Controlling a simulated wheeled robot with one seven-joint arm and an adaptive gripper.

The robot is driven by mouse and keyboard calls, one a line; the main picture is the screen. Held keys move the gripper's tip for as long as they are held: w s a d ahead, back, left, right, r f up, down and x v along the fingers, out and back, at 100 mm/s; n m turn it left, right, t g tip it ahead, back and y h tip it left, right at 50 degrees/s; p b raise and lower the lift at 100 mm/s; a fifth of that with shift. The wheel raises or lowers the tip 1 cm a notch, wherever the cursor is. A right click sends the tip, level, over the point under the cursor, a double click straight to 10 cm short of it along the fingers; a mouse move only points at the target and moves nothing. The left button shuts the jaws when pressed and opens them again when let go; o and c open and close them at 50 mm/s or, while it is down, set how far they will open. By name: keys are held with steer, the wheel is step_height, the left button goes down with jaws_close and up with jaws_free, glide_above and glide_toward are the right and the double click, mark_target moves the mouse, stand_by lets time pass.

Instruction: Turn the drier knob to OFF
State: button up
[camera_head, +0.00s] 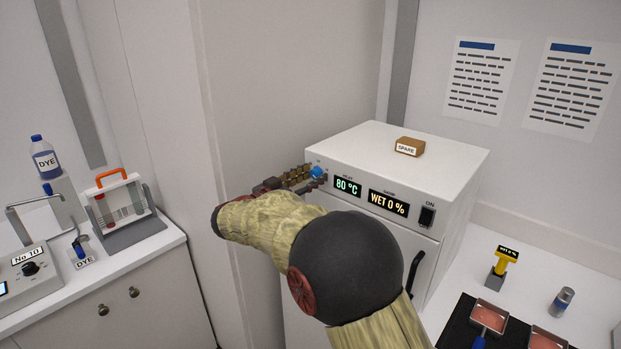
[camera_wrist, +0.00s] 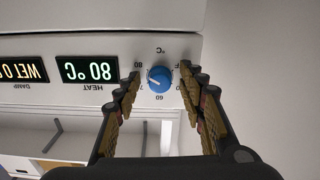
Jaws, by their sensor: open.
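The blue drier knob (camera_head: 317,172) is on the upper left of the white drier's (camera_head: 455,165) front panel. In the wrist view, which is upside down, the knob (camera_wrist: 160,76) sits on a dial marked in °C. Its pale pointer mark appears to face left, towards the 70–80 side; the exact setting is hard to read. The OFF label is partly hidden by a finger. My gripper (camera_wrist: 160,84) is open, with one finger on either side of the knob; I cannot tell whether they touch it. In the head view my gripper (camera_head: 308,177) reaches the knob from the left.
The HEAT display (camera_head: 347,186) reads 80 °C and the damp display (camera_head: 388,203) reads WET 0 %. An ON switch (camera_head: 427,215) and door handle (camera_head: 414,272) are to the right. A SPARE block (camera_head: 409,146) lies on top. A wall panel (camera_head: 250,100) stands left of the drier.

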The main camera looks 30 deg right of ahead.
steer(key=shift+c, duration=0.8)
jaws_close()
